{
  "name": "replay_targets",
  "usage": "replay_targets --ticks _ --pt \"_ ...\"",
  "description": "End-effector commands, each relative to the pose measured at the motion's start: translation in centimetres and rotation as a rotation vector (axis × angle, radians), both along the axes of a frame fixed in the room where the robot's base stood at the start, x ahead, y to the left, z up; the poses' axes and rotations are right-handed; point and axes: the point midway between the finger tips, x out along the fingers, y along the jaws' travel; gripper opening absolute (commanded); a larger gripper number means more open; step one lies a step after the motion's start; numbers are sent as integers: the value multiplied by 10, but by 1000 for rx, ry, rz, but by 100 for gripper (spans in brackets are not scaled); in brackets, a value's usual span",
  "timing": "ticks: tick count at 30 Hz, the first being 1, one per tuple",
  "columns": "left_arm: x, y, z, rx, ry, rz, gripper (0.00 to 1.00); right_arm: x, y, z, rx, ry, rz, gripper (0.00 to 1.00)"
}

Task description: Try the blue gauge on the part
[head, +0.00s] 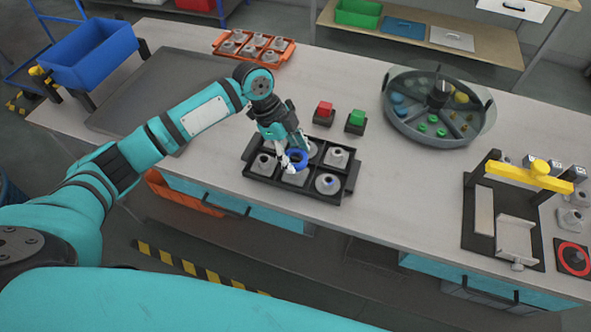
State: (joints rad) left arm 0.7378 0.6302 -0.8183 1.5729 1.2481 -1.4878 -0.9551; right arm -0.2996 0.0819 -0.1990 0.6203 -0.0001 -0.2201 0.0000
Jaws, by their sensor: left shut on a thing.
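The blue gauge (299,156) is a blue ring in the jaws of my left gripper (291,160). The gripper is shut on it, above the black tray (272,185). The tray holds several grey metal parts, such as one at its back right (338,158) and one at its front right (328,184). The ring is over or close to a part in the middle of the tray. I cannot tell whether it touches that part. My right gripper is not in view.
A round divided tray (432,134) with coloured pieces is at the right back. A fixture with a yellow handle (528,172) stands far right. An orange tray of parts (280,60) is behind.

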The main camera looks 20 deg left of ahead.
Motion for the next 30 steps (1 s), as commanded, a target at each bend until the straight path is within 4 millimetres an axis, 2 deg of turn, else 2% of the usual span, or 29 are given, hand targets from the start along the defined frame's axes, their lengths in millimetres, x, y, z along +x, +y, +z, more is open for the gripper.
replay_targets --ticks 11,22,30 --pt "0 0 2 -1 -1 -1 14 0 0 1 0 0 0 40" --pt "1 -1 -19 -8 0 0 14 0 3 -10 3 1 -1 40" --pt "1 0 -21 -10 -1 0 14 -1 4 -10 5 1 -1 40"
